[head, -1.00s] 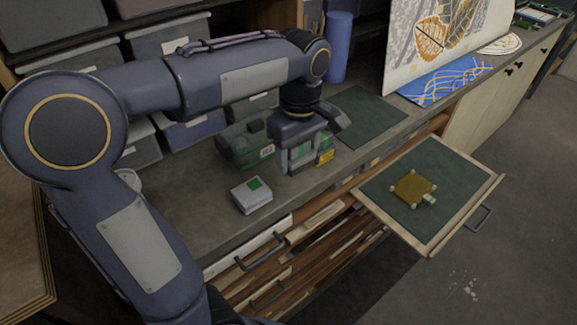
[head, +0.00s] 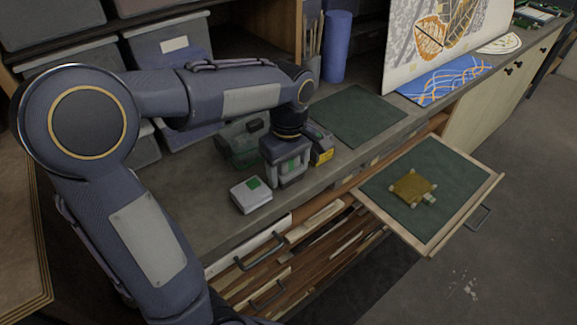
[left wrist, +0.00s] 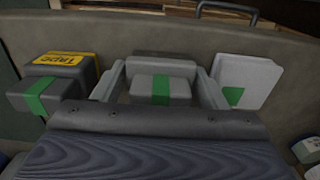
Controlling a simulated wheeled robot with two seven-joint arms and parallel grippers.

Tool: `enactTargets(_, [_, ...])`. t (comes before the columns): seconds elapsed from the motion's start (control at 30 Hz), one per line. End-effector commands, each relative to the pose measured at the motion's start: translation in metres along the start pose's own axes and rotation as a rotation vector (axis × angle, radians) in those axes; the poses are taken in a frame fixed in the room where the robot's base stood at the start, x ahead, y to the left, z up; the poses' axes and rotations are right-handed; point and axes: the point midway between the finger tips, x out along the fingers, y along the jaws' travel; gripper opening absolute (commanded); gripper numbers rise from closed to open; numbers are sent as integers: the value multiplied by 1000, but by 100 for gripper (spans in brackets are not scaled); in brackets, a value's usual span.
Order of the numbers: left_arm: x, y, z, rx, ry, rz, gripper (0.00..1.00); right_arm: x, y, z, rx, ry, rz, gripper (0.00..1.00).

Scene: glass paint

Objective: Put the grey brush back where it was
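I cannot pick out a grey brush for certain. A light grey block with a green band (left wrist: 160,90) stands between the fingers of my left gripper (left wrist: 160,92) in the left wrist view, with gaps at both sides. The gripper is open and points down over the worktop; it also shows in the head view (head: 288,176). Several thin-handled brushes (head: 313,38) stand upright in a grey cup (head: 312,67) at the back. My right gripper is not in view.
A pale box with a green patch (head: 251,194) stands left of the gripper, and a grey yellow-labelled tape dispenser (head: 319,147) right of it. A green mat (head: 360,115) lies behind. An open drawer (head: 440,160) holds a yellow piece (head: 411,188). Bins line the left.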

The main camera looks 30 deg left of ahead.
Motion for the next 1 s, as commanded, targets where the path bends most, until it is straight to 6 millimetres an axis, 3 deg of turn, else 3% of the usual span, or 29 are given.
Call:
enactTargets(0.1, [0,0,0,0,0,0,81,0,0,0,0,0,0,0])
enactTargets(0.47, [-7,0,0,0,1,2,81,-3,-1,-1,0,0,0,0])
enactTargets(0.57, [-19,1,0,0,2,5,81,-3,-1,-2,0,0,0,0])
enactTargets(1.0, [-107,1,0,0,1,4,81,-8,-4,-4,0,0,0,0])
